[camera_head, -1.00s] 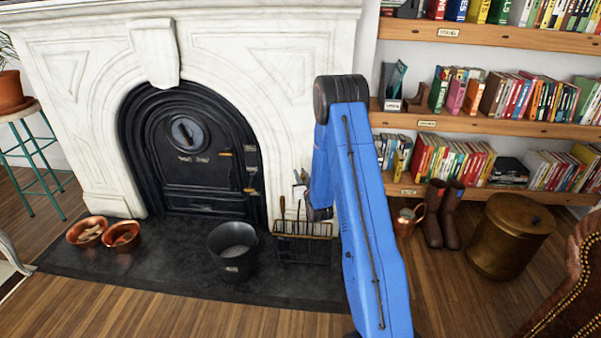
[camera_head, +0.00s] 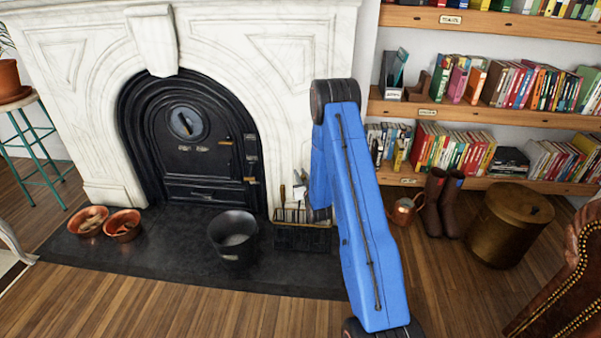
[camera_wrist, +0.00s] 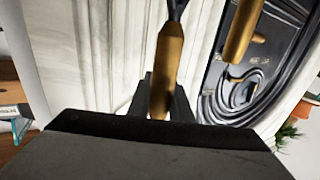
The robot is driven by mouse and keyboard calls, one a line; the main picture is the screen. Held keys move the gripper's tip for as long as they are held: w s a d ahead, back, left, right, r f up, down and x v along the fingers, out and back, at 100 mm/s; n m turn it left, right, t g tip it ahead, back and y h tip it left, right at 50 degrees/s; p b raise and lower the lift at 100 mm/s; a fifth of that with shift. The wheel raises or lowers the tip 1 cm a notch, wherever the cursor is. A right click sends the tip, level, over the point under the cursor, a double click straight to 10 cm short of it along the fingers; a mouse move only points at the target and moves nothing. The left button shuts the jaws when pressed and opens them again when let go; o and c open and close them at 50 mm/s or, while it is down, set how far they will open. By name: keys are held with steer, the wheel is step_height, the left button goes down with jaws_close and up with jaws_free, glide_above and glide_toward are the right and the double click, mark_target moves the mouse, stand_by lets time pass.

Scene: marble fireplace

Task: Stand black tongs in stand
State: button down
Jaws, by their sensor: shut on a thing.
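In the wrist view my gripper (camera_wrist: 162,98) is shut on a brass handle with a dark upper end, which seems to belong to the black tongs (camera_wrist: 166,62). A second brass handle (camera_wrist: 243,30) hangs in view to its right, apart from my fingers. In the head view the stand (camera_head: 303,240) is a black basket with a brass rail, on the dark hearth at the right of the fireplace. Thin upright tool shapes show at it. My blue arm hides part of the stand, and my gripper there is too hidden to make out.
A black bucket (camera_head: 233,240) stands left of the stand. Two copper bowls (camera_head: 122,225) are at the hearth's left. A copper can (camera_head: 404,210), boots (camera_head: 440,205) and a brass bin (camera_head: 508,225) stand right of my arm. The wooden floor in front is clear.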

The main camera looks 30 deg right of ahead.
steer(key=shift+f, duration=2.95)
steer(key=c, duration=1.5)
jaws_free()
steer(key=shift+c, duration=0.2)
steer(key=shift+s, duration=0.1)
steer(key=v, duration=1.7)
steer(key=shift+s, duration=0.1)
